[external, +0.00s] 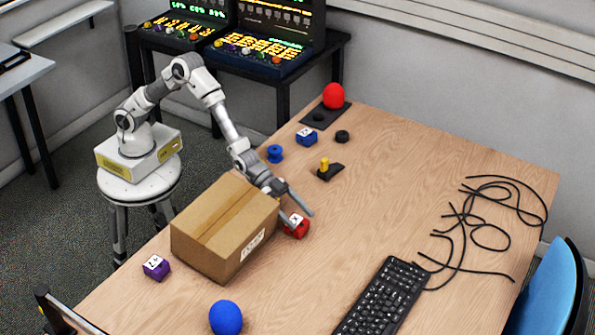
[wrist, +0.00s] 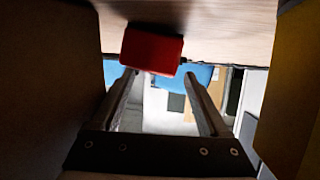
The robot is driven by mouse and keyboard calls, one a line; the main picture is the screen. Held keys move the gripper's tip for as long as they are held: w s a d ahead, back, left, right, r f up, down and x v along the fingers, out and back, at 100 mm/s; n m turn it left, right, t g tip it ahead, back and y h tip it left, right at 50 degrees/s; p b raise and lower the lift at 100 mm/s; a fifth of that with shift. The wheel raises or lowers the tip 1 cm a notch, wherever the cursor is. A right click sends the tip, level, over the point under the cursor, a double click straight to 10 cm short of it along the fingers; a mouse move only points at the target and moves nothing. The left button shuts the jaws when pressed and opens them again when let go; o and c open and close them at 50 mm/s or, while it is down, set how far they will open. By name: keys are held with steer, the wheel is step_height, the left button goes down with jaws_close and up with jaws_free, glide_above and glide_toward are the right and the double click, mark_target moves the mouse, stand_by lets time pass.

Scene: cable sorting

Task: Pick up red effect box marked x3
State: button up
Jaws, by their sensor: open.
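The red effect box (external: 297,226) has a white label on top and sits on the wooden table, just right of the cardboard box. I cannot read the full label at this size. My gripper (external: 297,212) is open, with its fingers reaching down beside the red box. In the wrist view the red box (wrist: 152,51) is just past the fingertips of my open gripper (wrist: 158,72). Nothing is held between the fingers. Part of the red box is hidden behind a finger in the external view.
The cardboard box (external: 205,240) stands close to the left of my gripper. A purple box (external: 157,268), a blue box (external: 306,138), a blue ball (external: 226,318) and a keyboard (external: 385,300) lie around. Black cables (external: 480,235) lie at right. The table's middle is clear.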

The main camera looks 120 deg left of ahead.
mark_target(294, 222)
steer(key=f, duration=0.1)
steer(key=s+f, duration=0.1)
steer(key=f, duration=0.1)
steer(key=shift+f+g, duration=0.1)
steer(key=shift+g, duration=0.3)
steer(key=c, duration=0.5)
steer(key=shift+r, duration=0.25)
jaws_close()
steer(key=shift+w+r, duration=0.1)
steer(key=shift+d, duration=0.1)
